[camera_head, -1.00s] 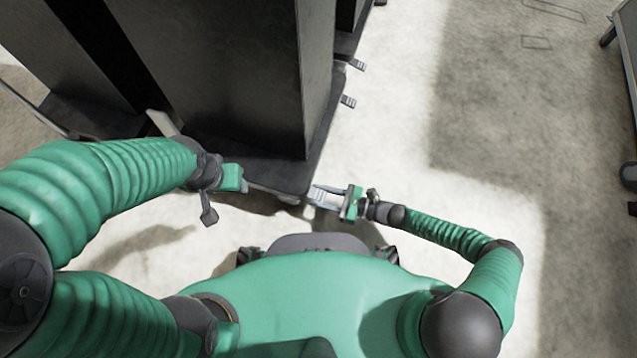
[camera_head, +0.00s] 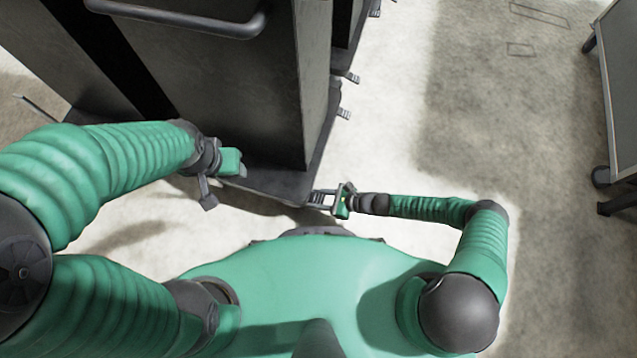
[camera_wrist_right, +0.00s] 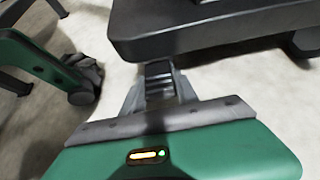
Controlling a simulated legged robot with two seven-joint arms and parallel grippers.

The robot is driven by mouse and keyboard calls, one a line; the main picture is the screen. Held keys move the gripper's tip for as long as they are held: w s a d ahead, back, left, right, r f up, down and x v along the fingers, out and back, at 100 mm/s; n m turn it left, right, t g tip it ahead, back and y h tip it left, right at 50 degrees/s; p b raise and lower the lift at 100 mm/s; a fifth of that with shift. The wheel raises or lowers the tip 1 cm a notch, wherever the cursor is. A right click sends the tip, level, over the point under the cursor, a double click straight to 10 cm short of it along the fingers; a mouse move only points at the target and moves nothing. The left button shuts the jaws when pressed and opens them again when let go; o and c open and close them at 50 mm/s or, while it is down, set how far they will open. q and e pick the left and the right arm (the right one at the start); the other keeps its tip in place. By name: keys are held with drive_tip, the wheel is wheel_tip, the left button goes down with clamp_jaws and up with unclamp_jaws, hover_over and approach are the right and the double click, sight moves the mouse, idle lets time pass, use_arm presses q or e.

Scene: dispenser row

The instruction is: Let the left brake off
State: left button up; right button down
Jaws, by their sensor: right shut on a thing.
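The dark grey dispenser (camera_head: 240,100) stands on a wheeled base (camera_head: 270,183) in front of me. A small ridged grey brake pedal (camera_head: 316,198) sticks out at the base's near right corner. My right gripper (camera_head: 324,198) is shut on this pedal. In the right wrist view the pedal (camera_wrist_right: 159,82) lies between the two fingers, below the dark base edge (camera_wrist_right: 210,30). My left gripper (camera_head: 232,163) is beside the base's near left part. Its fingers are not clear, and I cannot tell whether it touches the base.
Two more ridged pedals (camera_head: 344,113) (camera_head: 353,77) stick out along the right side of the row. A grey bar handle (camera_head: 190,22) crosses the dispenser's front at the top. A wheeled cart (camera_head: 612,90) stands at the far right. The floor between is clear.

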idle(0.3)
drive_tip(key=c, duration=0.9)
unclamp_jaws()
drive_tip(key=p+v, duration=0.7)
drive_tip(key=v, duration=0.9)
drive_tip(key=shift+d+r, duration=0.2)
drive_tip(key=shift+d, duration=0.2)
